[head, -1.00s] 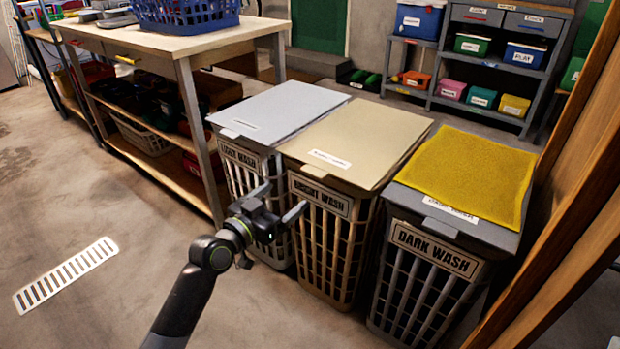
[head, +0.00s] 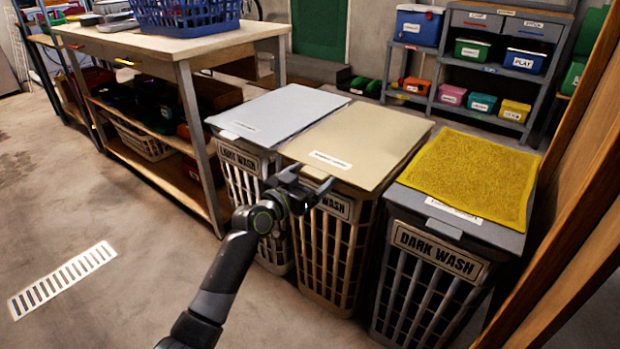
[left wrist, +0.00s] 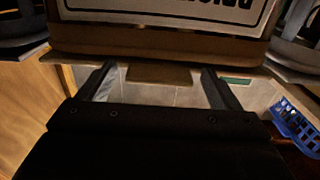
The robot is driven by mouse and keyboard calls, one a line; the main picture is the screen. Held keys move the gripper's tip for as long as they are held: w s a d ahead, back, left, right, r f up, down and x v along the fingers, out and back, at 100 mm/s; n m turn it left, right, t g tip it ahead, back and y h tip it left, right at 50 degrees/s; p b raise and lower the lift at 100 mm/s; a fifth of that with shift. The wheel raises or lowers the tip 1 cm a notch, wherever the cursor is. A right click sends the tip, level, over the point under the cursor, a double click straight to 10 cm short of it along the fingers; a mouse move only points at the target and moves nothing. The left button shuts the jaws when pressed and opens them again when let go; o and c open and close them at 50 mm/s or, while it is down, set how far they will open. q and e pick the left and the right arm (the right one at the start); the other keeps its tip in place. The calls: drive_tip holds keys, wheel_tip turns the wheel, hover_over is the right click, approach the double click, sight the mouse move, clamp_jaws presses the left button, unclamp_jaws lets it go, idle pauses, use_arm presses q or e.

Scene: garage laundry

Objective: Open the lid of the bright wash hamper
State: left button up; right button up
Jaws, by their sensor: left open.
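The bright wash hamper (head: 325,255) is the beige slatted middle one, and its flat beige lid (head: 365,140) is closed. My left gripper (head: 312,178) is open at the hamper's front, near the lid's front edge, and covers part of the name label. In the left wrist view, the picture is upside down: the label (left wrist: 165,12) is at the top, and the lid's small front tab (left wrist: 160,75) shows between the open fingers (left wrist: 160,88). I cannot tell whether the fingers touch the tab. My right gripper is out of view.
The light wash hamper (head: 240,175) stands close on the left. The dark wash hamper (head: 425,285) on the right has a yellow towel (head: 475,175) on its lid. A workbench (head: 185,48) stands at left and brown boards (head: 560,230) at right. The floor in front is clear.

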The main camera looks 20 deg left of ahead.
use_arm(q)
drive_tip(key=c, duration=1.4)
drive_tip(key=shift+r, duration=0.2)
